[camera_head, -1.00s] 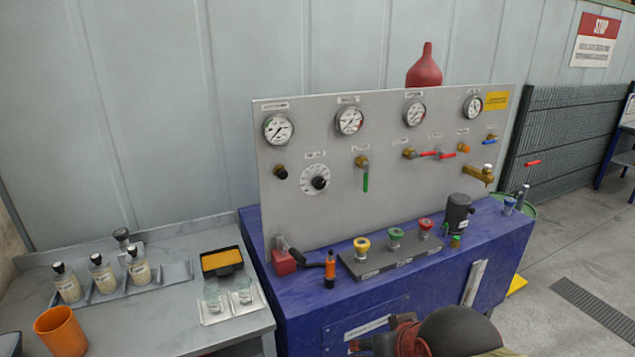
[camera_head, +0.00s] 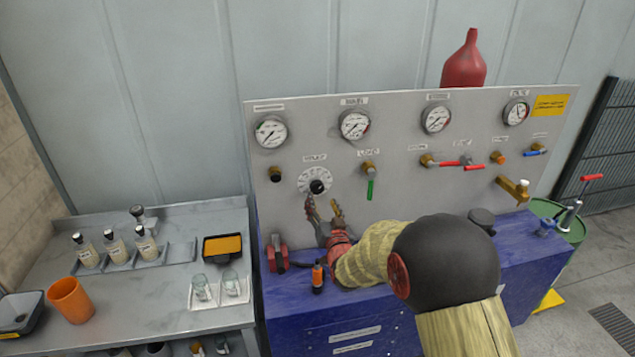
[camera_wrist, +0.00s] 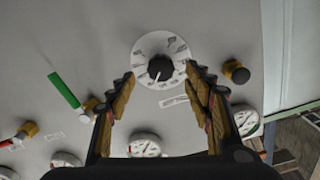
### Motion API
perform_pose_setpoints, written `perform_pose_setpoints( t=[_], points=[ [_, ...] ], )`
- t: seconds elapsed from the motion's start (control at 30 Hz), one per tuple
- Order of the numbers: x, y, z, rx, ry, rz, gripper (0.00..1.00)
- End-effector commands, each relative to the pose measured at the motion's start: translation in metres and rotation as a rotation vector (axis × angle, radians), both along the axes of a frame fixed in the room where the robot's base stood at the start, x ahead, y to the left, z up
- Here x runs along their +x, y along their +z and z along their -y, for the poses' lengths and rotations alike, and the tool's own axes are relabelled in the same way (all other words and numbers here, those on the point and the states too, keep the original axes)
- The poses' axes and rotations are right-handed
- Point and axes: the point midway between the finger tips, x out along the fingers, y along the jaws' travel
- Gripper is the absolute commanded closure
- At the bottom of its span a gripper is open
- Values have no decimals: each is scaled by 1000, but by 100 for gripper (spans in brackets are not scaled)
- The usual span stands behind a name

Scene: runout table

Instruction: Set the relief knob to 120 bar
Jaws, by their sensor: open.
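The relief knob (camera_head: 317,187) is a black knob with a white pointer line, set in a round white dial (camera_head: 304,180) on the grey panel, under the left gauges. It also shows in the wrist view (camera_wrist: 160,68), ahead of and between my fingers, with its dial face around it. My gripper (camera_head: 324,203) is open and empty, just below the knob in the head view and apart from it. In the wrist view my gripper (camera_wrist: 163,85) has its fingers to either side of the dial's lower part. The dial's numbers are too small to read.
A green-handled valve (camera_head: 370,186) is right of the dial and a small black knob (camera_head: 275,174) left of it. Several gauges (camera_head: 355,125) line the panel top. An orange-and-black bottle (camera_head: 318,276) and a red block (camera_head: 277,256) stand on the blue bench below.

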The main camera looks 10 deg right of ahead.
Motion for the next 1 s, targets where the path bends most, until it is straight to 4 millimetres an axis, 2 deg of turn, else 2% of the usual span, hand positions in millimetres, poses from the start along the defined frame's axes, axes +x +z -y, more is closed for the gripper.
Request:
perform_pose_setpoints(
  t=[0.17, 0.4, 0.6, 1.0],
  points=[
    [14, 0, 0, 3, 0, 14, 49],
    [49, -1, 0, 2, 0, 10, 49],
    [71, 0, 0, 2, 0, 10, 49],
    [78, 0, 0, 2, 0, 10, 49]
  ],
)
